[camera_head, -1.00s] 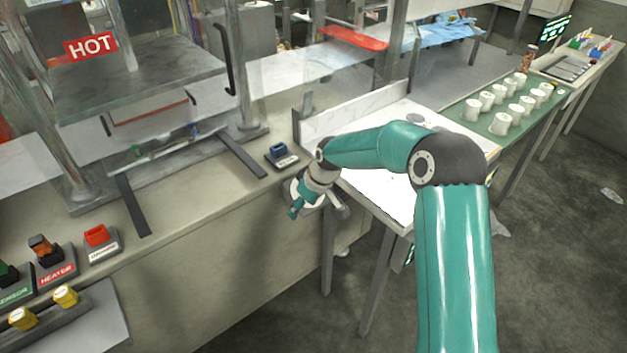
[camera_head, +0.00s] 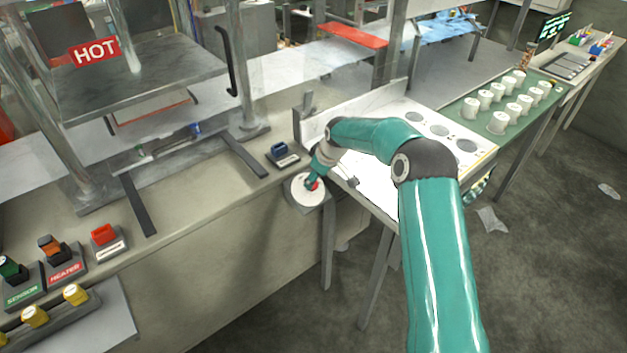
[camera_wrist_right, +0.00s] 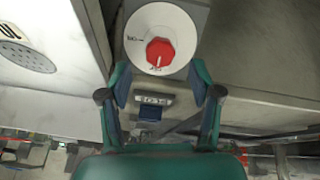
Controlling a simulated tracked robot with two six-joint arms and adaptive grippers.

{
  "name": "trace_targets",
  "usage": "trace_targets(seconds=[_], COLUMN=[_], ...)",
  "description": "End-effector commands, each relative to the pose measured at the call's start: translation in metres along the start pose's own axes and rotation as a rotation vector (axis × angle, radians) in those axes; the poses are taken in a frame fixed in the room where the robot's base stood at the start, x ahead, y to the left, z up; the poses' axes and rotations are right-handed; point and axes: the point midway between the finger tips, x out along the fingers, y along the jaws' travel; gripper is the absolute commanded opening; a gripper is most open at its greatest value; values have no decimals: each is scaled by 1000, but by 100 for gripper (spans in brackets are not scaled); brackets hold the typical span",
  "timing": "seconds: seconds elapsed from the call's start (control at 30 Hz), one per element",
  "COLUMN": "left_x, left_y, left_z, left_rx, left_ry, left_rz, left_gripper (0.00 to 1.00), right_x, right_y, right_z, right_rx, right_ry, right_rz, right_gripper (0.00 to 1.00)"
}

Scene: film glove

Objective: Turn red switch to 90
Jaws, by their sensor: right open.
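The red knob (camera_wrist_right: 160,51) sits in the middle of a round white dial plate (camera_wrist_right: 136,32) in the right wrist view. A pale mark on the knob points toward the dial's lower edge; the printed numbers are too small to read surely. In the head view the dial plate (camera_head: 303,198) faces upward at the bench's front corner, with the red knob (camera_head: 315,185) partly covered by my gripper. My right gripper (camera_wrist_right: 160,72) is open and empty; its fingertips are spread either side just short of the knob. It shows small in the head view (camera_head: 313,181). My left gripper is out of view.
A blue switch (camera_head: 279,150) stands just behind the dial. A red rocker switch (camera_head: 103,234) and other switches line the bench at left. The white-topped table (camera_head: 385,165) lies under my right arm. A press with a HOT sign (camera_head: 95,50) stands at left.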

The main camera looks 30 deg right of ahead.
Motion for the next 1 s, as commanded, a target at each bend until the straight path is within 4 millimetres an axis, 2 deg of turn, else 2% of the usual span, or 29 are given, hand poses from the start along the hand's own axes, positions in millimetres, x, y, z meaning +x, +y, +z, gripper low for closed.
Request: trace_targets(seconds=[0.1,0.3,0.7,1.0], left_x=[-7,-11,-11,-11], left_y=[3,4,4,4], left_z=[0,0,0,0], left_rx=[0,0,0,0], left_ry=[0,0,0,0], left_rz=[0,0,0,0], left_gripper=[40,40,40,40], right_x=[21,43,49,49], right_y=[0,0,0,-1], right_z=[0,-1,-1,-2], right_rx=[0,-1,-1,-2], right_ry=[-1,1,2,2], right_rz=[-1,0,0,0], right_gripper=[64,64,62,12])
